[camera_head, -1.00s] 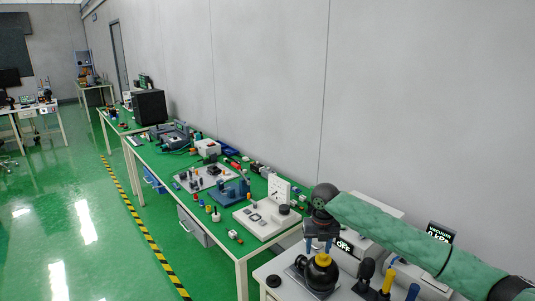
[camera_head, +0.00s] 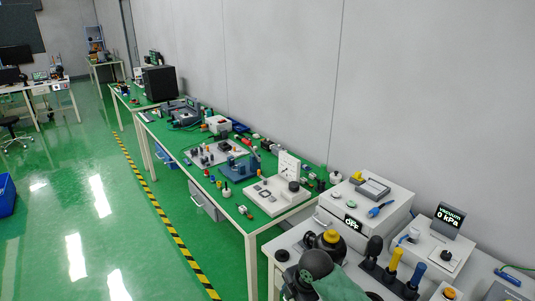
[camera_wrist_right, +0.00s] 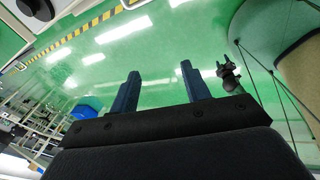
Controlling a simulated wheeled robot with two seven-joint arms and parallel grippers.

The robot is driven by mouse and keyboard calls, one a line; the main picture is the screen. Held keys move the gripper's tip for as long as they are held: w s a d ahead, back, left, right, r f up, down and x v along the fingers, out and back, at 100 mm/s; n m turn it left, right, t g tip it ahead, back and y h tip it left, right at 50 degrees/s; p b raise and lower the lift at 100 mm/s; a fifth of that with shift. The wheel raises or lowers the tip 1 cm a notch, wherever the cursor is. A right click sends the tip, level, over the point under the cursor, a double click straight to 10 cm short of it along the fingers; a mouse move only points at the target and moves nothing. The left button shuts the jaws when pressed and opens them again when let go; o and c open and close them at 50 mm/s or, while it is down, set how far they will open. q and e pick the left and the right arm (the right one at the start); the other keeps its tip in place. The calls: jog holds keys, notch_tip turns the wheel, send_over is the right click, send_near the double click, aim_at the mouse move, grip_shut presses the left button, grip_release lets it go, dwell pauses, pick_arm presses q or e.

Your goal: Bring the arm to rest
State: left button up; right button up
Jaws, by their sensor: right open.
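In the head view my right arm, in a green quilted sleeve (camera_head: 342,285), is folded low at the bottom edge. Its dark round joint (camera_head: 315,262) shows beside the black and yellow-topped device on the near bench. The right gripper is not clearly visible there. My left gripper is not seen in the head view.
The near bench (camera_head: 285,240) holds a vacuum unit (camera_head: 435,245), a white box (camera_head: 370,205) and a rack of colored-handled tools (camera_head: 390,280). A green-topped workbench (camera_head: 270,215) with many parts runs along the wall. Green floor at left is open. A blue bin (camera_head: 7,195) stands at the left edge.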

jog(key=s+d+f+m+t+h, duration=0.1)
jog(key=s+d+m, duration=0.4)
jog(key=s+m, duration=0.3)
jog(key=s+d+f+m+h, duration=0.1)
jog(key=s+d+m, duration=0.5)
jog(key=s, duration=0.4)
jog(key=s+d+f+m+t+h, duration=0.15)
jog(key=s+d+m, duration=0.25)
jog(key=s+m, duration=0.45)
notch_tip(320, 180, down, 28)
jog(key=w+a+r+g+b, duration=0.1)
jog(key=w+a+g+b, duration=0.1)
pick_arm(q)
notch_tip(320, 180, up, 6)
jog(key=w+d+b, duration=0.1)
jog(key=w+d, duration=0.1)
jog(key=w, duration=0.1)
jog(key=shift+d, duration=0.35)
pick_arm(e)
jog(key=s+f, duration=0.4)
jog(key=f, duration=0.8)
jog(key=s+f, duration=0.4)
jog(key=f, duration=0.8)
jog(key=shift+s+a+f+n+y, duration=0.15)
jog(key=shift+f+n+y, duration=0.2)
jog(key=shift+n+y, duration=0.1)
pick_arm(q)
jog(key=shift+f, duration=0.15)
pick_arm(e)
jog(key=shift+g, duration=0.25)
